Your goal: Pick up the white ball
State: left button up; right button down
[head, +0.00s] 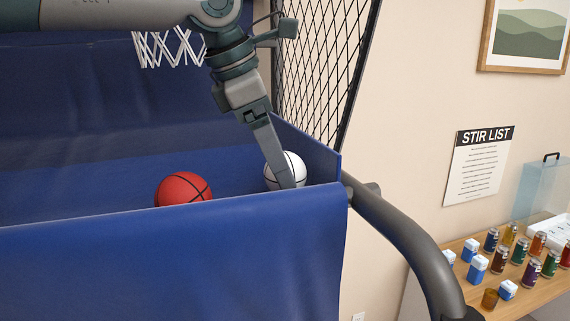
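The white ball (292,167) with dark seam lines sits in the right end of the blue-sided basketball trough. Its lower part is hidden by the blue front panel (180,265). My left gripper (283,178) reaches down from above, its finger overlapping the ball's left and front side in the head view. I cannot tell whether it touches the ball, or how far apart the fingers are, since they line up with the view. My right gripper is not in view.
A red ball (184,188) lies left in the trough. A blue side panel (310,148) and black netting (322,75) bound the right. A white hoop net (168,48) hangs behind. A dark curved tube (415,245) and a wooden counter with cans (532,272) stand further right.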

pick_arm(q)
jog(key=shift+x, duration=1.1)
jog(key=shift+s, duration=0.1)
jog(key=c, duration=1.1)
